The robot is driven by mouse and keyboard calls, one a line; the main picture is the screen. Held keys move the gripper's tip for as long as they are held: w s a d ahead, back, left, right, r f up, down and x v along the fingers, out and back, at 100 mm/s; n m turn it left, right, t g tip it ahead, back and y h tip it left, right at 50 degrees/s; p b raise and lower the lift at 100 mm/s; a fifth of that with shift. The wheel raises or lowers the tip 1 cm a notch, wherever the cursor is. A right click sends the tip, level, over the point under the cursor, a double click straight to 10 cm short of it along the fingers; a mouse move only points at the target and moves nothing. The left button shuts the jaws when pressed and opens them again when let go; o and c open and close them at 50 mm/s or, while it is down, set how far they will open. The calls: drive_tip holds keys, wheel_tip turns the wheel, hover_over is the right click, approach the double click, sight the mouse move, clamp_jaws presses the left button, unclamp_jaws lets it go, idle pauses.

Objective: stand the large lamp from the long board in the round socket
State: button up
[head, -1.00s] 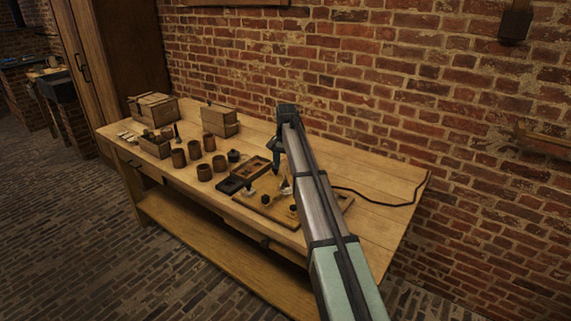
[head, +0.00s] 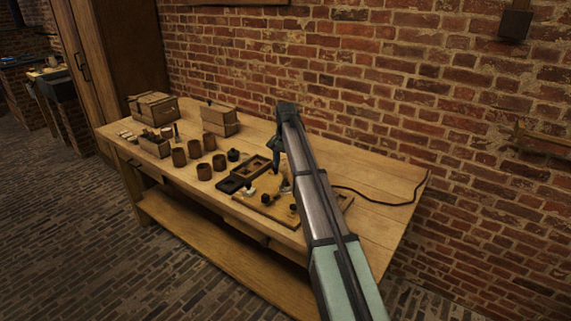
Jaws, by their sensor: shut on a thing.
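My gripper (head: 276,168) is over the back edge of the wooden board (head: 262,211) at the right of the bench, pointing down. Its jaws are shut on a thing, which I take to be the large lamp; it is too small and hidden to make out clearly. A small pale shape (head: 285,186) shows just below and right of the fingers, partly behind my arm. Small dark round fittings (head: 267,198) (head: 293,208) sit on the board; I cannot tell which is the round socket. My arm hides the board's right part.
A dark open tray (head: 251,168) and a black block (head: 229,186) lie left of the board. Several brown jars (head: 204,172) stand further left, with wooden boxes (head: 153,107) (head: 220,120) behind. A black cable (head: 375,199) crosses the clear right end of the bench (head: 388,225).

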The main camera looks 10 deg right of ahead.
drive_tip(key=shift+f, duration=0.6)
drive_tip(key=o, duration=0.9)
drive_tip(key=shift+r, duration=5.5)
